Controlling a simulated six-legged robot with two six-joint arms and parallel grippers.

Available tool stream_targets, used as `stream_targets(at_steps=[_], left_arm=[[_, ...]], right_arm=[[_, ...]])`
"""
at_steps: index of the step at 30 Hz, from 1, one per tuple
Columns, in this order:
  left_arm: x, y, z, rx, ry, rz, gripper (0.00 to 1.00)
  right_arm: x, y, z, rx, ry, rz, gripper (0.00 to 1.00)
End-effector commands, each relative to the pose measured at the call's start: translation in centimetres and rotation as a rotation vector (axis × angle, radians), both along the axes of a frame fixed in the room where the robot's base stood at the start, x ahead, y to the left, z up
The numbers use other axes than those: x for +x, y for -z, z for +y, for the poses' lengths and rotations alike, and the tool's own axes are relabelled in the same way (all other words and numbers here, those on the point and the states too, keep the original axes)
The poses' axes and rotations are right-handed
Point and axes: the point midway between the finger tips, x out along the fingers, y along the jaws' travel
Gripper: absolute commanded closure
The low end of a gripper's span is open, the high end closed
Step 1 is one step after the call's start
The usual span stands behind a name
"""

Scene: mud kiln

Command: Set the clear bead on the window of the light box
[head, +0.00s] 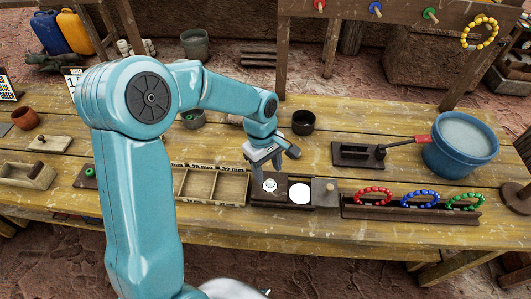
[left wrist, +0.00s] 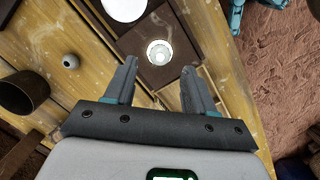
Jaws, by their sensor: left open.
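The light box (head: 314,204) is a dark box on the wooden bench, with a bright white round window (head: 299,193). The window also shows at the top of the left wrist view (left wrist: 124,8). A small pale round piece, seemingly the clear bead (head: 270,184), sits left of the window on the dark surface; in the left wrist view it is a glassy disc with a bright centre (left wrist: 159,51). My left gripper (head: 267,170) is open and points down over the bead. Its fingers (left wrist: 155,75) are empty, with the bead beyond their tips. My right gripper is not in view.
A divided wooden tray (head: 212,186) lies left of the box. A rack with red, blue and green bead rings (head: 410,207) stands right. A blue bucket (head: 461,145) and a dark cup (head: 303,122) stand behind. A knob (head: 330,187) sits at the box's right end.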

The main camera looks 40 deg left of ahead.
Motion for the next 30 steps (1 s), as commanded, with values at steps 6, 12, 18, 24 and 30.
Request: stream_targets(at_steps=[6,12,18,24,30], left_arm=[[0.2,-5.1,0.8,0.0,-0.001,-0.005,0.45],[0.2,-7.5,1.1,0.0,0.001,-0.001,0.45],[0.1,-7.9,1.2,0.0,0.001,-0.001,0.45],[0.1,-7.9,1.2,0.0,0.001,0.0,0.45],[0.1,-7.9,1.2,0.0,0.001,0.0,0.45]], right_arm=[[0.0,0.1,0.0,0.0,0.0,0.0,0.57],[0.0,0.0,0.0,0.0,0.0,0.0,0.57],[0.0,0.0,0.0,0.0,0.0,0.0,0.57],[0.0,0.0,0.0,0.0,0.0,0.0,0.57],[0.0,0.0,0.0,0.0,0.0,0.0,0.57]])
